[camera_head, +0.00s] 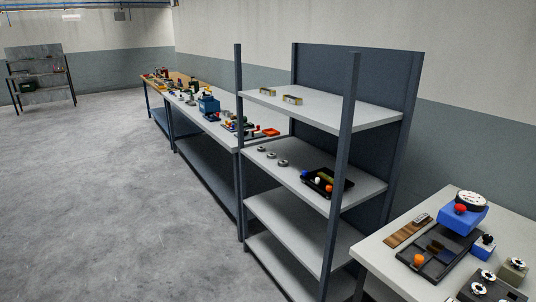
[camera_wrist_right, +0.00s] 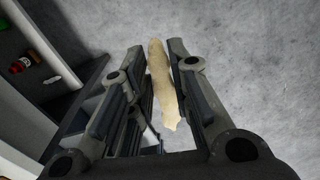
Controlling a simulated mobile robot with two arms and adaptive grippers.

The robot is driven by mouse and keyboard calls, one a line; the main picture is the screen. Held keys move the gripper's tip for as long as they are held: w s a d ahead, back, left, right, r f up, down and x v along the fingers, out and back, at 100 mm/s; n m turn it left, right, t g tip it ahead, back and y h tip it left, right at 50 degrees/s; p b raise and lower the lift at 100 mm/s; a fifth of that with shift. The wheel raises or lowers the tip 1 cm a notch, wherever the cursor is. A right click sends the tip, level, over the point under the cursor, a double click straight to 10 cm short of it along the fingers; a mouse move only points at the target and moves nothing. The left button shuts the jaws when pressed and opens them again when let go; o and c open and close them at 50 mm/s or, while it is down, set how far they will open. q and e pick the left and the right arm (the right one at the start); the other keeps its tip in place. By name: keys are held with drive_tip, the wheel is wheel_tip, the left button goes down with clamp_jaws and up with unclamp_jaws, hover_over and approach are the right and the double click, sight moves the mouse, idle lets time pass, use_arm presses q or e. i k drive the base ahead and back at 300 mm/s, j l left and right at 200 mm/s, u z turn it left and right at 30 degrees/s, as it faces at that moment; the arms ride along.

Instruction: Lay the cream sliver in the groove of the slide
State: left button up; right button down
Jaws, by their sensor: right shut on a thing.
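The cream sliver (camera_wrist_right: 160,78) is a pale, rough-edged strip in the right wrist view. My right gripper (camera_wrist_right: 157,52) is shut on it, with the strip lying lengthwise between the two fingers and its far end level with or just past the fingertips. Grey floor shows behind it, so it is held in the air. Neither gripper shows in the head view, and my left gripper is in no view. I cannot pick out the slide or its groove for certain in either view.
In the head view, a grey shelf rack (camera_head: 349,122) stands in the middle with a black tray (camera_head: 345,186) of small items. A long bench (camera_head: 186,97) runs behind it. A cluttered table (camera_head: 377,255) is at right front. Open floor (camera_head: 90,190) lies left.

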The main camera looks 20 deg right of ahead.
sight(434, 249)
drive_tip(key=i+z, duration=0.5)
drive_tip(key=i+j+z, duration=0.2)
drive_tip(key=i+z, duration=0.15)
drive_tip(key=z, duration=0.15)
drive_tip(key=i+j+z, duration=0.3)
drive_tip(key=z, duration=0.2)
drive_tip(key=i+j+z, duration=0.2)
drive_tip(key=z, duration=0.2)
drive_tip(key=i+j+z, duration=0.2)
drive_tip(key=z, duration=0.25)
drive_tip(key=i+j+z, duration=0.1)
drive_tip(key=j+z, duration=0.3)
drive_tip(key=i+j+z, duration=0.1)
drive_tip(key=j+z, duration=0.3)
drive_tip(key=l, duration=0.1)
